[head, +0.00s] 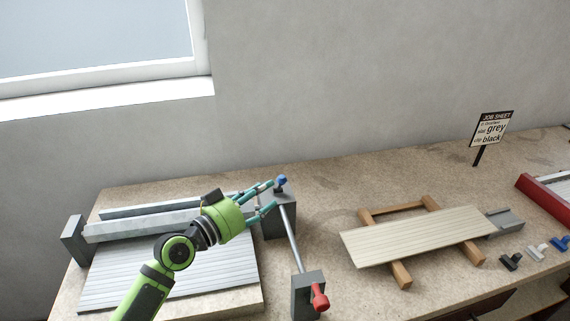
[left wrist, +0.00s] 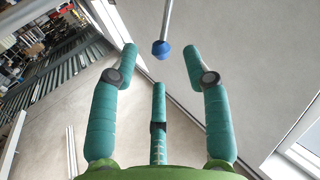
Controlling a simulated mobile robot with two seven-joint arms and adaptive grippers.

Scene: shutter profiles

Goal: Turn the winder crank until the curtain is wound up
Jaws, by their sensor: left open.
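The grey slatted curtain (head: 165,278) lies flat on the bench below a long grey bar (head: 150,225) between end blocks. A blue knob (head: 281,180) stands at the bar's right end, by a grey block (head: 277,222). In the left wrist view the blue knob (left wrist: 162,51) is on the end of a thin metal rod. My left gripper (head: 275,194) is open and empty, its fingers reaching towards the knob. In the wrist view the knob shows between the two outer fingertips, with no visible contact. My arm hides part of the bar and curtain. My right gripper is not in view.
A metal rod (head: 290,238) runs to a front grey block (head: 307,297) with a red handle (head: 320,298). A cream slatted panel (head: 415,236) lies on a wooden frame (head: 400,274). A job sheet (head: 491,129), small clips and a red tray (head: 541,198) are to the right.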

